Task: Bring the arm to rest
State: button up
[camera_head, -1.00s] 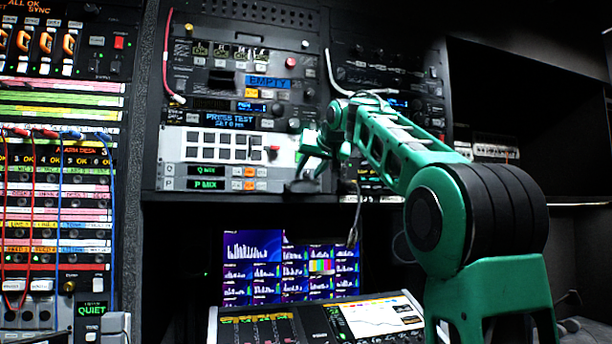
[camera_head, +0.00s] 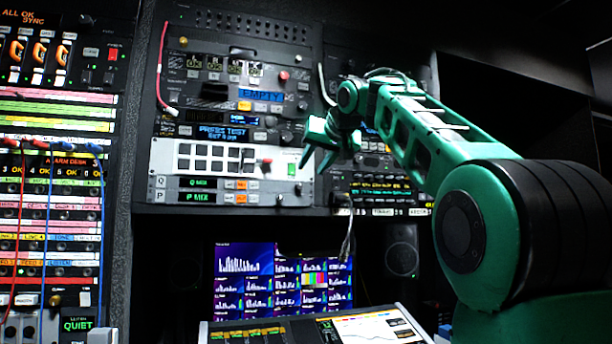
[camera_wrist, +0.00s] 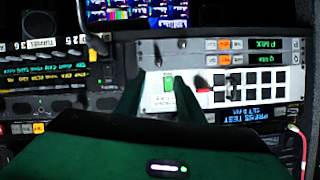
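My gripper (camera_head: 314,162) is in front of the equipment rack, just right of the white button panel (camera_head: 183,150). In the wrist view its two dark green fingers (camera_wrist: 160,104) stand apart with nothing held between them, and a lit green button (camera_wrist: 169,93) on the panel shows past them. The arm reaches in from the right in the head view, its elbow bent. I cannot tell exactly how far the fingertips are from the panel.
A patch bay (camera_head: 45,215) with red and blue cables stands at the left. Below the rack are a lit monitor (camera_head: 245,283) and a sloped console (camera_head: 340,328). A hanging cable (camera_head: 347,240) is below my gripper. Dark shelving (camera_head: 510,90) lies at the right.

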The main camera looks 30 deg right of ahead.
jog(key=shift+f, duration=0.1)
dwell(0.5)
jog(key=a+f+n+g+y, duration=0.1)
jog(key=a+f, duration=0.2)
jog(key=f, duration=0.6)
jog(key=s+a+f+g+y, duration=0.1)
jog(key=a+f+g, duration=0.15)
jog(key=f, duration=0.65)
jog(key=a+f+n+y, duration=0.1)
jog(key=a+f, duration=0.3)
jog(key=f, duration=0.5)
jog(key=s+a+f+n+g, duration=0.1)
jog(key=s+a+f, duration=0.1)
jog(key=s+f, duration=0.35)
jog(key=s+a+f+g, duration=0.1)
jog(key=s+a+f, duration=0.1)
jog(key=f, duration=0.7)
jog(key=s+a+f+n+g, duration=0.1)
jog(key=s+a+f+g, duration=0.15)
jog(key=f, duration=0.45)
jog(key=s+f, duration=1)
jog(key=s+d+m+g, duration=0.2)
jog(key=s+d, duration=0.3)
jog(key=s, duration=0.3)
jog(key=s+d+f+m+g, duration=0.1)
jog(key=s+d+m+g, duration=0.2)
jog(key=s+d, duration=0.2)
jog(key=s, duration=0.2)
jog(key=shift+s, duration=0.4)
